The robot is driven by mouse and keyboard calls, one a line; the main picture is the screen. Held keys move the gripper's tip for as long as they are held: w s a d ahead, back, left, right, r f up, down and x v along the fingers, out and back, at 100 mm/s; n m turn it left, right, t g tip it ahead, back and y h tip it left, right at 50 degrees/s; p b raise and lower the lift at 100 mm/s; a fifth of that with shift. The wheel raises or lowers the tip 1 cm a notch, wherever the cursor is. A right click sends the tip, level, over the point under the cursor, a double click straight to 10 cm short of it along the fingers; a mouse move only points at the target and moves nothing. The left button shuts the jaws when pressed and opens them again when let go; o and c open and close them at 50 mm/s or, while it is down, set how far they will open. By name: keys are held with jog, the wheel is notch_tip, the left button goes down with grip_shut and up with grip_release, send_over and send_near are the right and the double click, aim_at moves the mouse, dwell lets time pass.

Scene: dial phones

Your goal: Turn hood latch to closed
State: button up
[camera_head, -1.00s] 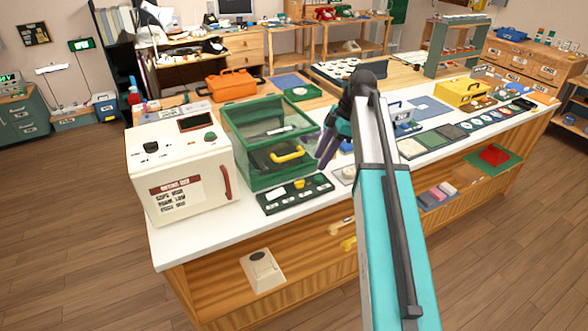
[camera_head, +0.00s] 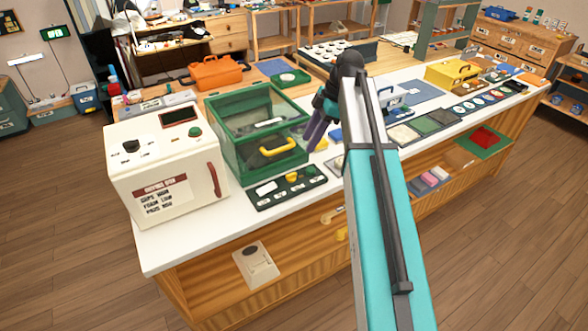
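A green-framed hood (camera_head: 222,150) with clear panels stands on the white counter. Its front carries a yellow handle (camera_head: 277,147). A dark control panel (camera_head: 262,201) with white, yellow and green parts lies in front of it. I cannot make out which part is the hood latch, or its position. My gripper (camera_head: 313,145) points down just right of the hood, with dark purple fingers. It appears apart from the yellow handle, and no held object shows. The finger gap is too unclear to judge.
A cream oven-like box (camera_head: 168,185) with a red handle stands left of the hood. An orange case (camera_head: 216,73) is behind it. Trays and a yellow box (camera_head: 452,73) fill the counter's right. A white device (camera_head: 256,264) is on the shelf below. The wooden floor is clear.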

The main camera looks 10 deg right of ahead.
aim_at(291, 173)
jog(key=shift+p+x, duration=1.35)
jog(key=shift+x, duration=5.4)
jog(key=shift+c, duration=0.5)
